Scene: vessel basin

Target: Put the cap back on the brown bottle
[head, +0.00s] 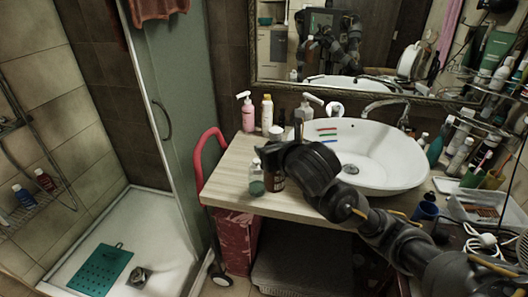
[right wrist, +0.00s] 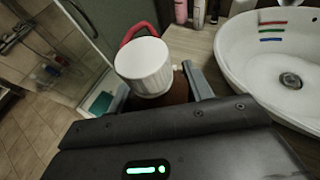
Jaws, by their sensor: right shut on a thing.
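The brown bottle (head: 274,181) stands upright near the counter's front left corner. In the head view my right gripper (head: 271,163) is at it, and my arm covers its upper part. In the right wrist view my right gripper (right wrist: 160,92) has its fingers on either side of the brown bottle's body (right wrist: 180,89), shut on it. A white ribbed cap (right wrist: 145,66) shows over the bottle in that view, a little left of the brown body. I cannot tell whether it is fully seated. My left gripper is not in view.
A pink pump bottle (head: 247,116) and a white bottle (head: 267,114) are at the back. The basin (head: 372,158) is right. The counter's left part (head: 228,166) is clear.

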